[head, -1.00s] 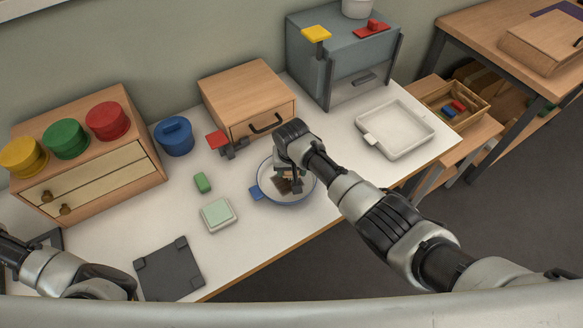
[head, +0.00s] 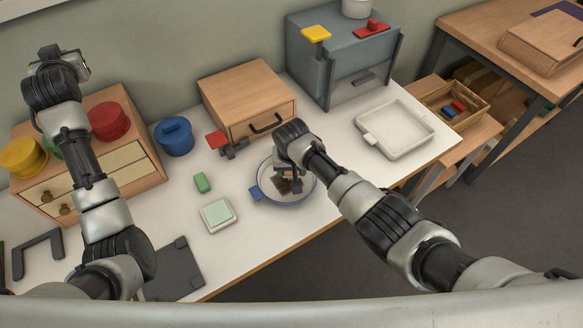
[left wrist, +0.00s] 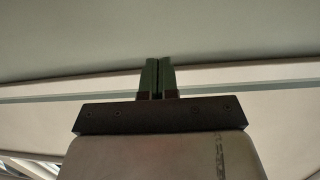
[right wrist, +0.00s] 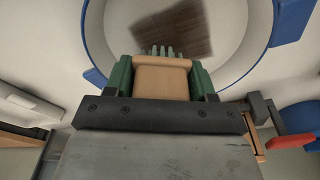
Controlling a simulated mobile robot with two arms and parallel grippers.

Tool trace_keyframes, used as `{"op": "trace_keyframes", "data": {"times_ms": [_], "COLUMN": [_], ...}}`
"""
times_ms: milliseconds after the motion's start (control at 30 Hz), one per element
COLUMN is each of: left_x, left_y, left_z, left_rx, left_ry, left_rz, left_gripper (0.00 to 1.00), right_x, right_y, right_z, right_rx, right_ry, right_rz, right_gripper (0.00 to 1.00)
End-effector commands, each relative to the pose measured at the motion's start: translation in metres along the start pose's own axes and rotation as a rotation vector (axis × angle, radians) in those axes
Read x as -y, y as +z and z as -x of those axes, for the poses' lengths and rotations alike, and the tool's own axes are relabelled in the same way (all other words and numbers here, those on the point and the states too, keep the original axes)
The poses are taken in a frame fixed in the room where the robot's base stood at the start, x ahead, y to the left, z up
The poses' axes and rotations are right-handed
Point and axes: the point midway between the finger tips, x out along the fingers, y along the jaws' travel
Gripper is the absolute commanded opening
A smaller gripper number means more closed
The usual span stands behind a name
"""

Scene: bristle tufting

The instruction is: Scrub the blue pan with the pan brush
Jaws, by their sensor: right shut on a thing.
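The blue-rimmed pan (head: 307,196) sits on the white table with its blue handle to the left. My right gripper (head: 290,178) is over the pan's inside, pointing down. In the right wrist view, the green fingers of my right gripper (right wrist: 162,80) are shut on the tan block of the pan brush (right wrist: 162,74), with its green bristles toward the pan floor. Whether the bristles touch is unclear. A brown patch (right wrist: 180,30) lies on the pan floor just beyond the bristles. My left gripper (head: 68,60) is raised above the left cabinet; its fingers (left wrist: 158,78) are together and empty.
A pale green square block (head: 217,214) and a green block (head: 202,183) lie left of the pan. A red-topped fixture (head: 220,141) and wooden drawer box (head: 250,95) stand behind it. A white tray (head: 396,130) is at right. A dark mat (head: 178,270) lies front left.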

Motion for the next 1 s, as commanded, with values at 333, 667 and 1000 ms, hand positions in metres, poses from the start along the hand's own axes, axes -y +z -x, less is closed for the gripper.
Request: {"op": "trace_keyframes", "data": {"times_ms": [333, 667, 1000], "left_x": [-0.150, -0.243, -0.284], "left_y": [0.079, 0.197, 0.277], "left_z": [0.025, 0.089, 0.152], "left_rx": [0.227, 0.531, 0.737], "left_ry": [0.358, 0.631, 0.811], "left_rz": [-0.171, -0.390, -0.552], "left_gripper": [0.00, 0.00, 0.00], "right_x": [0.000, 0.000, 0.000], "right_y": [0.000, 0.000, 0.000], "right_z": [0.000, 0.000, 0.000], "right_rx": [0.000, 0.000, 0.000], "right_ry": [0.000, 0.000, 0.000], "right_rz": [0.000, 0.000, 0.000], "right_gripper": [0.36, 0.36, 0.36]}}
